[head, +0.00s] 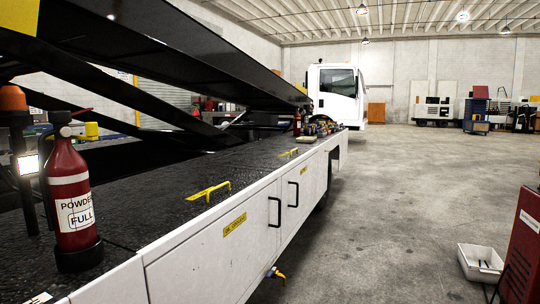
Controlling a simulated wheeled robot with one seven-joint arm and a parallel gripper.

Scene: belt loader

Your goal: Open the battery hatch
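The belt loader's white side body runs from the lower left toward the middle of the head view. It has a left side panel (192,270) with a yellow label (234,224) too small to read. To its right, two side panels carry black vertical handles, a left handle (275,212) and a right handle (293,194). These panels look shut. I cannot tell which panel is the battery hatch. My gripper is not in view.
A red fire extinguisher (72,195) stands on the deck at the left. The dark conveyor boom (175,45) slopes above the deck. A white bin (480,262) and a red cabinet (522,250) stand at the right. The concrete floor (410,200) between is clear.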

